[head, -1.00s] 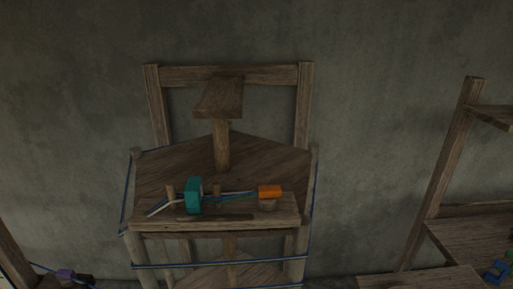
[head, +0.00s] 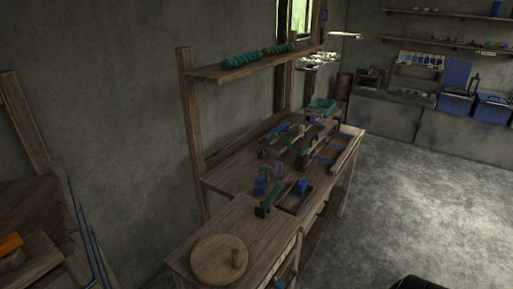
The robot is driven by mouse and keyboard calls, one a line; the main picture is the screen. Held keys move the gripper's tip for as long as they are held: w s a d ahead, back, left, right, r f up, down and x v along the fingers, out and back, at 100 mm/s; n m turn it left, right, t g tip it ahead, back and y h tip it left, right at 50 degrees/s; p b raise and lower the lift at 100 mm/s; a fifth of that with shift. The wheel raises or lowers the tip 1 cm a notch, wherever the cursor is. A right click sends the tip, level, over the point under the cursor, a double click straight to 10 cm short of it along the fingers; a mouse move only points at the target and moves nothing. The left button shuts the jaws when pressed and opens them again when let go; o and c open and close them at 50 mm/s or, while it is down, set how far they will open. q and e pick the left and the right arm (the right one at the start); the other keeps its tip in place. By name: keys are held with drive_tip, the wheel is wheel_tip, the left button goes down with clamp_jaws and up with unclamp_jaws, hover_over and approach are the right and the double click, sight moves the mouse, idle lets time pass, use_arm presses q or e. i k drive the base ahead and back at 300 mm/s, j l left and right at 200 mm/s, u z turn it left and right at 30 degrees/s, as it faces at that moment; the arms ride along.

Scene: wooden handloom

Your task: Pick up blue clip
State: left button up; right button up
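Small blue pieces lie on the wooden workbench (head: 225,178), and one or more of them may be the blue clip. A blue piece (head: 301,186) sits in or at a shallow wooden tray at the bench's front part. A darker blue piece (head: 260,187) lies to its left, near small purple pieces. At this size I cannot tell which of them is a clip.
A shelf (head: 250,67) holding green items overhangs the bench. The wooden loom with an orange block (head: 10,244) stands at the left edge.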

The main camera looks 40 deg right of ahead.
sight(302, 185)
drive_tip(key=z, duration=1.75)
drive_tip(key=u, duration=0.55)
drive_tip(key=i+l+u, duration=0.2)
drive_tip(key=l+u, duration=0.2)
drive_tip(key=i+l+u, duration=0.1)
drive_tip(key=l+u, duration=0.35)
drive_tip(key=i+l+u, duration=0.1)
drive_tip(key=l+u, duration=0.3)
drive_tip(key=j, duration=0.1)
